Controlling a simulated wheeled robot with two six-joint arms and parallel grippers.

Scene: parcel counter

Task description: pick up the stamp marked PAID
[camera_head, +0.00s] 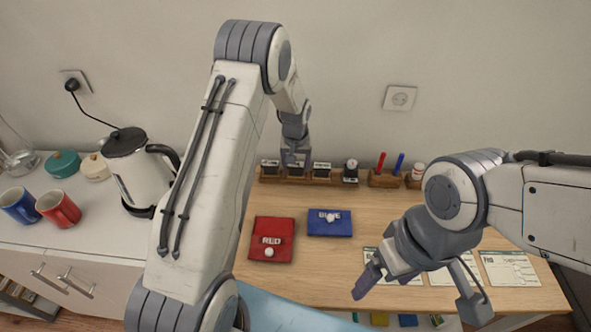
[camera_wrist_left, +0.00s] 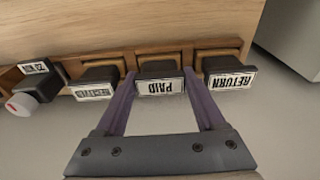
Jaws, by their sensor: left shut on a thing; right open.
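The stamp marked PAID (camera_wrist_left: 161,87) is black with a white label, upside down in the left wrist view. It sits at the wooden rack, between the RETURN stamp (camera_wrist_left: 230,80) and a stamp whose label is hard to read (camera_wrist_left: 94,90). My left gripper (camera_wrist_left: 160,80) has a finger on each side of the PAID stamp and is shut on it. In the head view my left gripper (camera_head: 295,157) is at the rack by the wall and partly covers this stamp. My right gripper (camera_head: 420,294) is open and empty over the front right of the table.
The rack (camera_head: 308,180) also bears a dater-like stamp (camera_head: 350,168). Pens and a small bottle stand right of it. A red pad (camera_head: 258,228) and a blue pad (camera_head: 343,232) lie on the table, with papers (camera_head: 510,268) at right. A kettle (camera_head: 135,170) and mugs stand at left.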

